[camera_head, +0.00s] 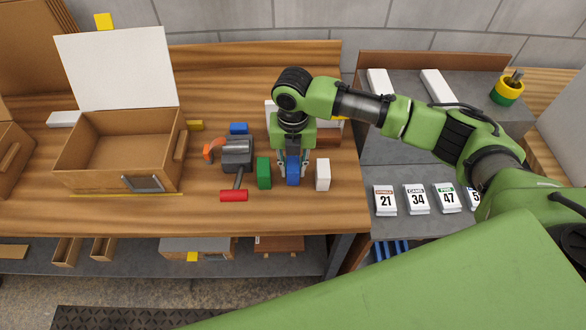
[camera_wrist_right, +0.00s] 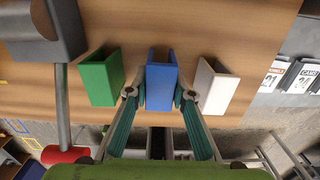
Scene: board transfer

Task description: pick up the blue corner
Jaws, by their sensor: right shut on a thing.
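The blue corner (camera_head: 293,171) stands on the wooden table between a green corner (camera_head: 264,173) and a white corner (camera_head: 322,174). My right gripper (camera_head: 293,174) comes down from above with its fingers shut on the blue corner. In the right wrist view the blue corner (camera_wrist_right: 161,82) sits between the two fingertips (camera_wrist_right: 160,94), with the green corner (camera_wrist_right: 101,78) on the left and the white corner (camera_wrist_right: 214,86) on the right. Whether the blue corner touches the table cannot be told. My left gripper is not in view.
A red-headed mallet (camera_head: 234,195) with a grey block lies left of the green corner. An open wooden box (camera_head: 120,150) with a raised white lid stands further left. Calendar-like number cards (camera_head: 385,200) sit on the grey surface at right. The front table strip is clear.

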